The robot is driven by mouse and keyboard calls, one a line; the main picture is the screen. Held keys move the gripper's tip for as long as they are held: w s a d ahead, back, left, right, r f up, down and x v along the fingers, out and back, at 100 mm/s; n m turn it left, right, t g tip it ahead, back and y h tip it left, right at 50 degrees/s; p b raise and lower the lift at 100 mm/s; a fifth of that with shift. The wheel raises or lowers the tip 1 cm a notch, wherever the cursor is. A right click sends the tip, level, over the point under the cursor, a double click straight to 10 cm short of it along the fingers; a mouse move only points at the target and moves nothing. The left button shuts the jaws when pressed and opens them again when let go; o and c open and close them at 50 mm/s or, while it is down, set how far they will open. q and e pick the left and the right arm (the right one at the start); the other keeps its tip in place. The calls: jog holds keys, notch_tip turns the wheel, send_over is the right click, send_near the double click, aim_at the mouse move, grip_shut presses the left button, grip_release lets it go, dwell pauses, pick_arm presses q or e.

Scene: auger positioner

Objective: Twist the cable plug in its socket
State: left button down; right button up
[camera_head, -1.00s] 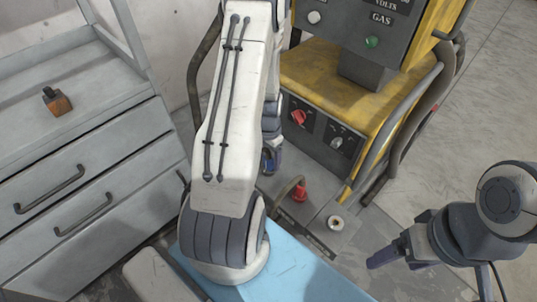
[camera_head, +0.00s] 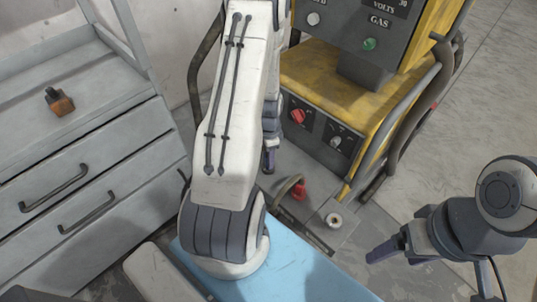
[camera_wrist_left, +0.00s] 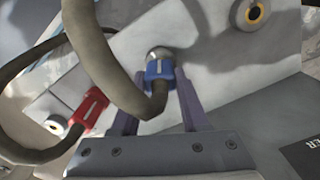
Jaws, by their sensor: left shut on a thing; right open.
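In the left wrist view, a blue cable plug (camera_wrist_left: 159,71) sits at a round metal socket (camera_wrist_left: 160,53) in a pale panel. A thick dark cable (camera_wrist_left: 105,65) bends away from it. My left gripper (camera_wrist_left: 158,95) is shut on the blue plug, with a purple finger on each side. In the head view my left gripper (camera_head: 268,160) is beside the machine's lower front, partly behind my arm, and the blue plug cannot be made out there. My right gripper (camera_head: 383,250) is open and empty at the right.
A red plug (camera_head: 299,190) with its own cable is near the blue one, and also shows in the left wrist view (camera_wrist_left: 90,106). An empty socket (camera_head: 335,221) lies to its right. The yellow machine (camera_head: 335,85) stands behind. Drawers (camera_head: 90,185) fill the left.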

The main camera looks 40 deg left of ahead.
pick_arm(q)
jog(key=m+p, duration=0.1)
jog(key=m, duration=0.2)
jog(key=shift+r, duration=0.1)
jog(key=shift+m, duration=1.1)
jog(key=shift+c, duration=1.7)
grip_release()
